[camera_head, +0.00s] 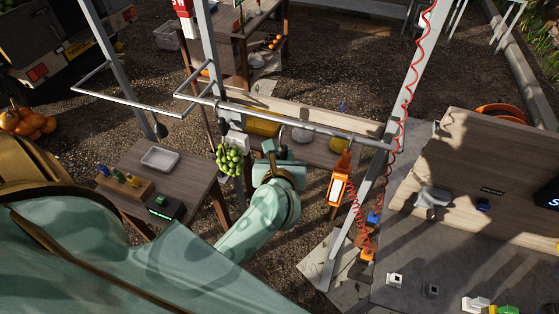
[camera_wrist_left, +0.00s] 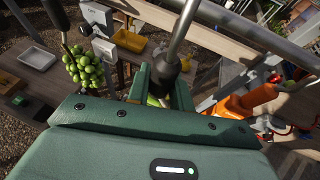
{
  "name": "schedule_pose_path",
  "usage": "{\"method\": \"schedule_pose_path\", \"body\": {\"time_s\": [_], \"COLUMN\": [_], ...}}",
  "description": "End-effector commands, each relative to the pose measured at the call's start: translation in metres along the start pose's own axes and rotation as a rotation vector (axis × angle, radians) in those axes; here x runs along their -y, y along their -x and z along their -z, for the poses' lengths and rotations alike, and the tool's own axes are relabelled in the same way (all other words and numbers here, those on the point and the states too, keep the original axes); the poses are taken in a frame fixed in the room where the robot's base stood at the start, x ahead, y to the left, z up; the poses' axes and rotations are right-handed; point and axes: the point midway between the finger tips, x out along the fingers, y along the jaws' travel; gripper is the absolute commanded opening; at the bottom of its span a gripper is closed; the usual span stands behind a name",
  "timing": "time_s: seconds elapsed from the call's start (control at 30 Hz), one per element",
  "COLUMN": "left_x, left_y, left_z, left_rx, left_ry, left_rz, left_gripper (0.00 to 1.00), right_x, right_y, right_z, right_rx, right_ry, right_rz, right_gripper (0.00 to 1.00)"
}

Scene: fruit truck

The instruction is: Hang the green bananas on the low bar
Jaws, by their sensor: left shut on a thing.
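My left gripper (camera_head: 269,147) is up close to a metal bar (camera_head: 318,132) in the head view. Its jaws are shut, and a pale green sliver (camera_wrist_left: 154,100) shows between them in the left wrist view. This looks like part of the green bananas; the rest is hidden by the gripper. A metal rod with a black end (camera_wrist_left: 170,66) shows right at the jaws; I cannot tell whether the bananas touch it. My right gripper is not in view.
A bunch of round green fruit (camera_head: 230,160) hangs just left of my gripper. An orange hand scanner (camera_head: 337,188) hangs at the right by a red coiled cord (camera_head: 408,85). A wooden table (camera_head: 190,190) with a white tray (camera_head: 160,158) stands at the left, a counter (camera_head: 420,260) at the right.

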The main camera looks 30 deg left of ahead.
Motion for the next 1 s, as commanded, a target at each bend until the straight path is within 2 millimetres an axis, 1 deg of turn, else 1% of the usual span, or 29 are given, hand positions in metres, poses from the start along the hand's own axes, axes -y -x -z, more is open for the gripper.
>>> {"method": "schedule_pose_path", "body": {"time_s": [0.03, 0.83, 0.9, 1.0], "left_x": [0.001, 0.016, 0.016, 0.016], "left_y": [-0.003, -0.054, -0.057, -0.06], "left_z": [-0.005, -0.026, -0.017, -0.012], "left_rx": [0.008, 0.008, 0.006, 0.006], "left_ry": [0.002, 0.002, 0.001, 0.001], "left_rz": [0.001, 0.0, 0.001, 0.001], "left_gripper": [0.0, 0.0, 0.0, 0.0], "right_x": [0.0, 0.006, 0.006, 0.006], "right_y": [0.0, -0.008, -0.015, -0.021], "right_z": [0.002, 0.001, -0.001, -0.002], "right_rx": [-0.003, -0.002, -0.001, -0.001], "right_ry": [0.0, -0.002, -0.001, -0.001], "right_rz": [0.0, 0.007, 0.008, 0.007], "right_gripper": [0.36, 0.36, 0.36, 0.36]}}
